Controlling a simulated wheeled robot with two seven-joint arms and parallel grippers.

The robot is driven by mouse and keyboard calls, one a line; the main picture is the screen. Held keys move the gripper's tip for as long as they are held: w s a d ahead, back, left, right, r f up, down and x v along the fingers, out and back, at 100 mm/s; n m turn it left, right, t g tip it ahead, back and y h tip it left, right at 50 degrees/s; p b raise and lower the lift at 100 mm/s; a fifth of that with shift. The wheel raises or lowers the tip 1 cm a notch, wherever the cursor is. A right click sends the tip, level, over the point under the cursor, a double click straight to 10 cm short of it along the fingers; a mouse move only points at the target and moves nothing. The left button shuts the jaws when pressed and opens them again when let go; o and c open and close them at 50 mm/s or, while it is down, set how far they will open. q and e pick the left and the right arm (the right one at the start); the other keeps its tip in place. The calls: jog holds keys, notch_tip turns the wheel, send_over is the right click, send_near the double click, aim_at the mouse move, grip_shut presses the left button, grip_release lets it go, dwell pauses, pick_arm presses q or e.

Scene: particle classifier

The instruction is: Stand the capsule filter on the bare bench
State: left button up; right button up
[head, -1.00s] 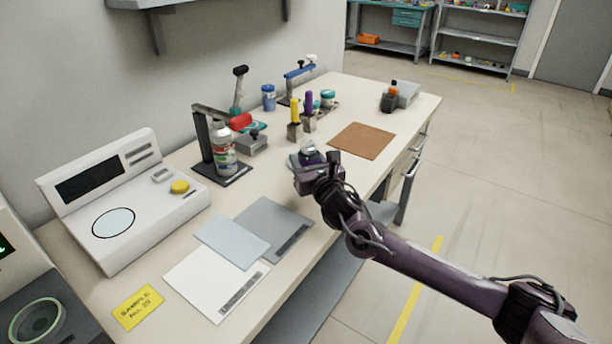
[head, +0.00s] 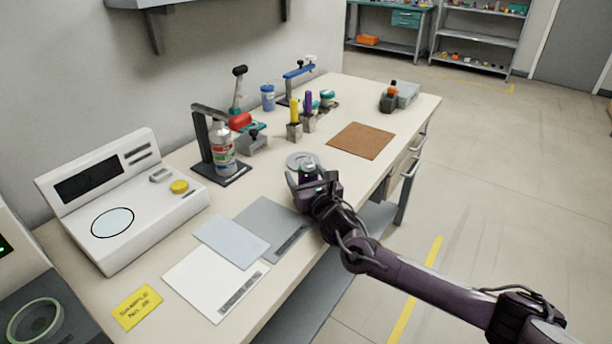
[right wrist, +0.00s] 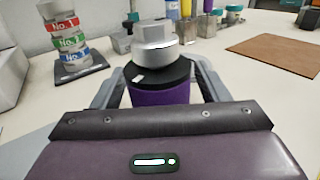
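The capsule filter (right wrist: 160,91) has a purple body, a black collar and a pale metal top with a hex end. It stands about upright between the fingers of my right gripper (head: 306,178), which is shut on it. The filter also shows small in the head view (head: 308,169), mostly hidden by the gripper. The bare bench (head: 345,183) is cream-coloured. I cannot tell whether the filter's underside touches anything. My left gripper is out of view.
A brown mat (head: 362,141) lies to the right, grey and white sheets (head: 205,280) to the left. Behind stand a clamp stand with a labelled bottle (head: 222,152) and blocks holding yellow and purple pieces (head: 295,131). Bare bench shows between disc and mat.

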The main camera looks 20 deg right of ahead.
jog(key=shift+r, duration=0.1)
jog(key=s, duration=1)
jog(key=shift+s+d, duration=0.35)
jog(key=shift+d, duration=0.05)
jog(key=shift+s, duration=0.65)
